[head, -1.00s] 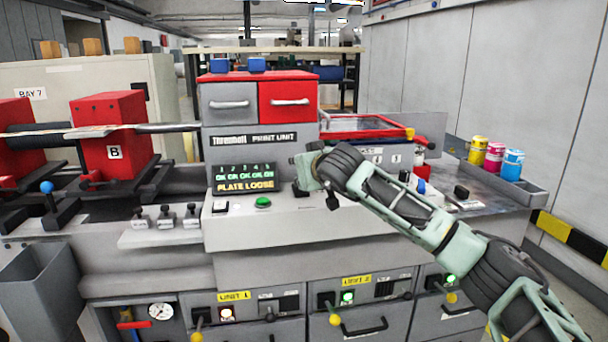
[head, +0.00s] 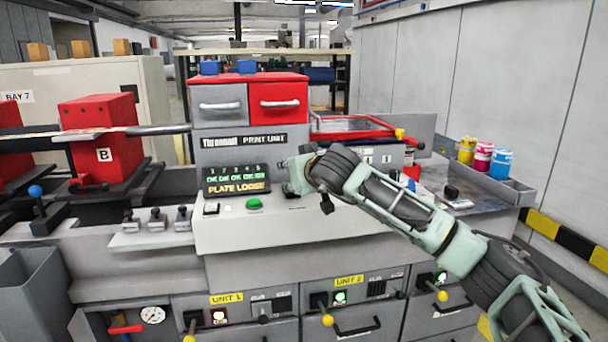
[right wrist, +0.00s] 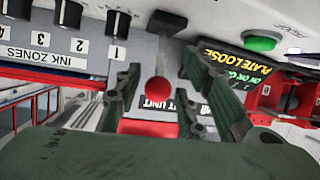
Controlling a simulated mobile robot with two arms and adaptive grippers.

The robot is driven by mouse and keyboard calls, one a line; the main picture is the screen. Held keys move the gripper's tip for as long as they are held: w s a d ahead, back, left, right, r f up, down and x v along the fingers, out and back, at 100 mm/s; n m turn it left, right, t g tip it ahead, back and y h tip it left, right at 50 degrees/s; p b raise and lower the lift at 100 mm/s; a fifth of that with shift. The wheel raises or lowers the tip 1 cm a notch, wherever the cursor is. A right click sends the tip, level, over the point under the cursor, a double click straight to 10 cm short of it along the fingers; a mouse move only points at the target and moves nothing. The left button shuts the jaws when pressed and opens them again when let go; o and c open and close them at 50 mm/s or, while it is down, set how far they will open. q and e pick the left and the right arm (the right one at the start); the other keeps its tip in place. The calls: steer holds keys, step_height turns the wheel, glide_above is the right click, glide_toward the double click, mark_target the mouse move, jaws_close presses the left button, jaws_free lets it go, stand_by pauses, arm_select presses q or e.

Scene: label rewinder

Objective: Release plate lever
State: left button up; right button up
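A lever with a round red knob (right wrist: 158,90) shows in the right wrist view, its grey stem running to a dark mount (right wrist: 168,24) on the machine panel. My right gripper (head: 297,176) is at the panel of the print unit, right of the display. In the right wrist view its fingers are apart, with the knob between them; gaps show on both sides. In the head view my gripper hides the knob. The display (head: 237,179) reads PLATE LOOSE under a row of green OK marks; it also shows in the right wrist view (right wrist: 240,68). My left gripper is out of view.
A green button (head: 254,204) sits on the panel below the display. Black ink-zone knobs (right wrist: 117,22) are close beside the lever. A red-framed tray (head: 350,127) lies behind my right arm. Ink cans (head: 483,155) stand at the right.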

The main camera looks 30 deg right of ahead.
steer(key=v, duration=0.9)
steer(key=shift+s, duration=0.4)
steer(key=shift+a, duration=0.15)
